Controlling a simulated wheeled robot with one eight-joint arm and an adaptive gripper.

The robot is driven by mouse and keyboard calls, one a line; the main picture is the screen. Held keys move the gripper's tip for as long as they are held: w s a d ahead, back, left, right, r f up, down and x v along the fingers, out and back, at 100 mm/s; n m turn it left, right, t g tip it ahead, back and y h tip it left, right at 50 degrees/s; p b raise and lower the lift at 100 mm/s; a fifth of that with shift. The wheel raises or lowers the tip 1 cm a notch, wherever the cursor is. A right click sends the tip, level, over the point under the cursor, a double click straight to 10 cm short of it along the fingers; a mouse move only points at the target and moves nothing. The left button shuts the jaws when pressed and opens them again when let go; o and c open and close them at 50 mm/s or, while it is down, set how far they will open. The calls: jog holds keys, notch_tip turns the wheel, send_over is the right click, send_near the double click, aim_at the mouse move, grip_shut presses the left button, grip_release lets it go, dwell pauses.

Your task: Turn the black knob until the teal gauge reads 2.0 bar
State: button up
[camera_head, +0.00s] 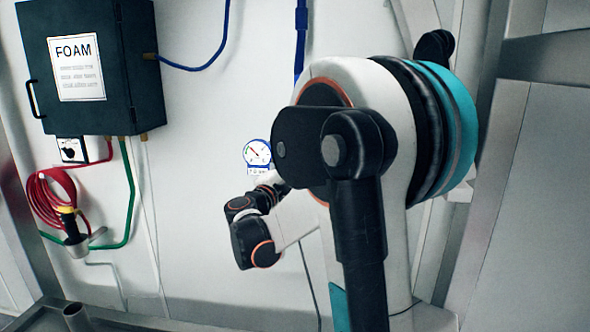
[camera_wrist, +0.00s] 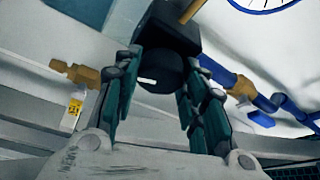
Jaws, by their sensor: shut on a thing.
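In the wrist view, the black knob (camera_wrist: 160,74) with a short white mark sits on a dark block between the teal-and-black fingers of my gripper (camera_wrist: 162,68). My gripper is shut on the knob, with one finger on each side. In the head view, a small round gauge with a blue rim (camera_head: 257,153) hangs on the white wall; its needle is too small to read exactly. Part of a blue-rimmed dial (camera_wrist: 268,3) shows at the top edge of the wrist view. My arm hides the knob in the head view.
A dark FOAM box (camera_head: 90,65) hangs on the wall at upper left, above a red coiled hose (camera_head: 48,200) and a green hose (camera_head: 131,205). A brass fitting (camera_wrist: 76,73) is left of the knob, and blue pipe with brass parts (camera_wrist: 240,88) is on the right.

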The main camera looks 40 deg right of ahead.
dwell(0.4)
jog(key=o, duration=1.1)
jog(key=shift+c, duration=0.2)
jog(key=v, duration=1.2)
